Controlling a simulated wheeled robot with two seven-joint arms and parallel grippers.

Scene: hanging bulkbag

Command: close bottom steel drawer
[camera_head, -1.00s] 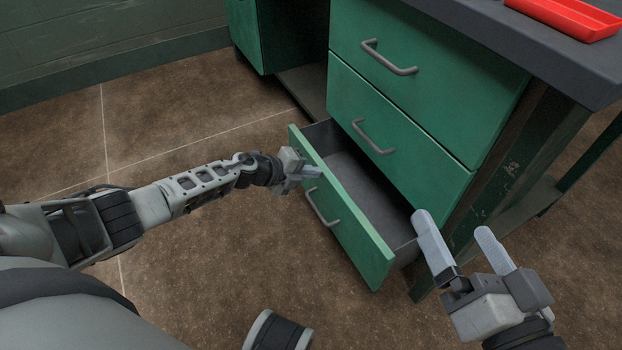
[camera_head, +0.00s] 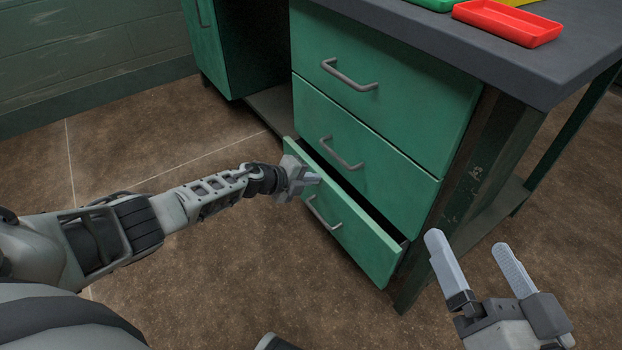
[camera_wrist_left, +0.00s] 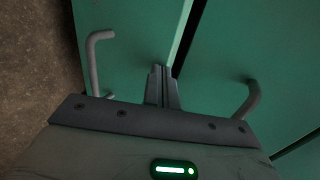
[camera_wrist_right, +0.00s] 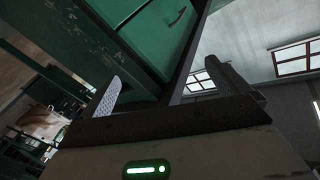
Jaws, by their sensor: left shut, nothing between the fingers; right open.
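The bottom steel drawer (camera_head: 350,230) has a green front and a grey bar handle (camera_head: 323,213). It stands out from the cabinet by a narrow dark gap along its top. My left gripper (camera_head: 314,179) is shut and empty, at the upper left part of this drawer front, above the handle. In the left wrist view the shut fingers (camera_wrist_left: 161,80) lie over the green drawer front (camera_wrist_left: 130,60), close to its edge; whether they touch is hard to tell. My right gripper (camera_head: 475,262) is open and empty, right of the cabinet's front corner. Its open fingers also show in the right wrist view (camera_wrist_right: 165,90).
Two shut green drawers, the middle one (camera_head: 385,170) and the top one (camera_head: 400,95), sit above. The dark worktop (camera_head: 480,50) overhangs them and carries a red tray (camera_head: 507,22). A cabinet leg (camera_head: 418,270) stands near my right gripper. The brown floor (camera_head: 220,290) in front is clear.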

